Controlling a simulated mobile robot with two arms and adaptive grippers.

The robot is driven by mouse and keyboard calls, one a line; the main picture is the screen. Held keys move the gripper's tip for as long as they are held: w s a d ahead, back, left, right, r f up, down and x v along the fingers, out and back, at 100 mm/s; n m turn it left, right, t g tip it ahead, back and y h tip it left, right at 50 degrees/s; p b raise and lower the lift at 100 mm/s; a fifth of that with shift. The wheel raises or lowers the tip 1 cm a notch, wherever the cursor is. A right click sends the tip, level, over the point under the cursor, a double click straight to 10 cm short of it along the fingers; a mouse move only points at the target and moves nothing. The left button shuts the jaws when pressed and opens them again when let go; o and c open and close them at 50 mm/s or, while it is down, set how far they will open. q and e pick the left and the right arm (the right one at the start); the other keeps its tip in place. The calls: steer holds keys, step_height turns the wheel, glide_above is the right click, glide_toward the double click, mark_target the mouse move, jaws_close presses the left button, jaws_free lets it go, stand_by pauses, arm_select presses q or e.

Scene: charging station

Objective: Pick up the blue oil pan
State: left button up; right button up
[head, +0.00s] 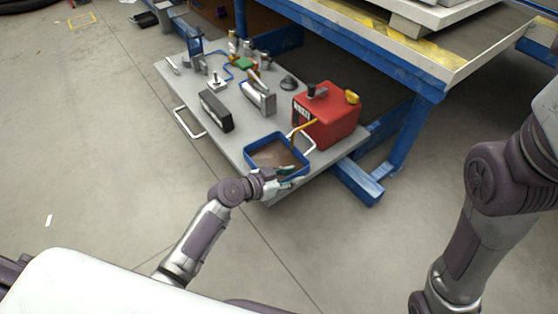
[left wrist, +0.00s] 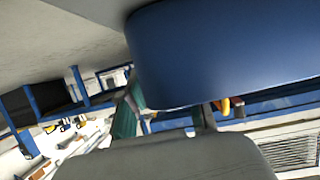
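The blue oil pan (head: 249,154) sits at the front corner of the grey cart top, with brownish contents or floor visible inside its blue rim. My left gripper (head: 286,174) is at the pan's near side, by its front rim. In the left wrist view the pan's blue wall (left wrist: 230,50) fills the upper right, very close. The fingers of my left gripper (left wrist: 165,118) stand apart, with background visible between them. Their tips are partly hidden by the pan, and I cannot tell whether they touch it. My right arm shows at the right, but its gripper is outside the view.
A red canister (head: 328,118) stands just behind the pan, with a yellow-orange spout reaching toward it. A black box (head: 216,110), a silver can (head: 258,98) and small parts share the cart top (head: 230,143). A blue-framed lift table (head: 410,125) stands behind.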

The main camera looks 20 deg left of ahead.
arm_select(q)
jaws_close()
steer(key=shift+r, duration=0.1)
